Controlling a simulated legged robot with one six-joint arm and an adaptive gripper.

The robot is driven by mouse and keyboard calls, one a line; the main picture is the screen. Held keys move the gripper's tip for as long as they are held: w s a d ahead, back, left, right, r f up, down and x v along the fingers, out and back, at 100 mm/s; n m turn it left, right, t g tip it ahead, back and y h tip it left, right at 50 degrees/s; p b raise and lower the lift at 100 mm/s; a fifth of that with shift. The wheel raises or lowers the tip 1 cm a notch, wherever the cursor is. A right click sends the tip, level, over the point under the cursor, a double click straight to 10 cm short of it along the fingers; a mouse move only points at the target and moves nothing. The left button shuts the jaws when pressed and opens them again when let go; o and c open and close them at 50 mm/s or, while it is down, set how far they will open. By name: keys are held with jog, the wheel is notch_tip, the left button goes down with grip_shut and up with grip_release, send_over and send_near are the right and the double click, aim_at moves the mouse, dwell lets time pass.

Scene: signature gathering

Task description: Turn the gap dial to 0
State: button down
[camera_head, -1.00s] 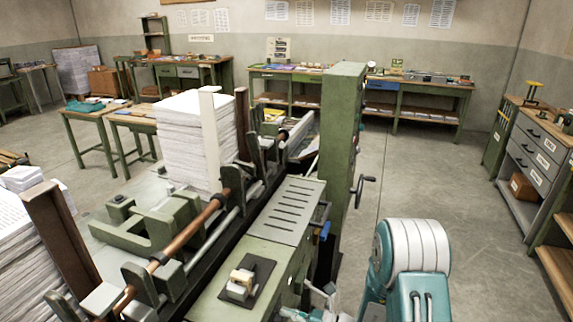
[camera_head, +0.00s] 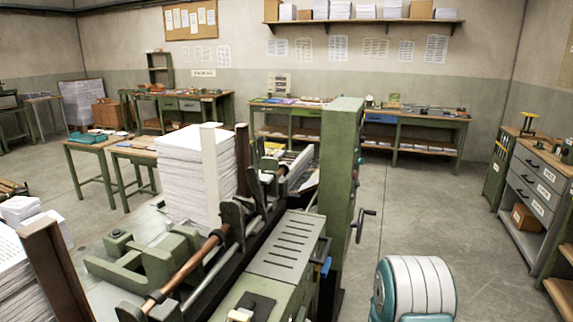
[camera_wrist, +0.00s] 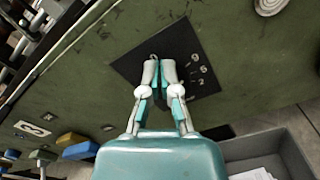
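A dark square plate (camera_wrist: 128,62) with white numerals (camera_wrist: 199,70) along its right side is fixed to a green machine face (camera_wrist: 95,85) in the wrist view. My gripper (camera_wrist: 160,70) points at the middle of this plate. Its two fingertips are close together, with a dark narrow piece between them that looks like the knob of the gap dial. The fingers hide most of the dial, so I cannot read where it points. In the head view neither the dial nor my fingers show.
Below the plate in the wrist view is a grey bin (camera_wrist: 262,150) with paper. Yellow and blue knobs (camera_wrist: 72,139) sit at lower left. In the head view, the green machine (camera_head: 285,250) bears a paper stack (camera_head: 185,180), and a crank handle (camera_head: 362,222) sticks out right.

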jog(key=v, duration=0.6)
jog(key=shift+r, duration=0.35)
jog(key=shift+w, duration=0.1)
jog(key=w+a+f, duration=0.1)
jog(key=w+a, duration=0.3)
jog(key=a, duration=0.1)
jog(key=shift+f, duration=0.4)
jog(key=shift+f, duration=0.15)
dwell(1.0)
jog(key=shift+s+a+r, duration=0.2)
jog(key=shift+s+r, duration=0.35)
jog(key=shift+s, duration=0.1)
jog(key=shift+s+a+r, duration=0.1)
jog(key=shift+s+a, duration=0.05)
jog(key=shift+s, duration=0.3)
dwell(0.4)
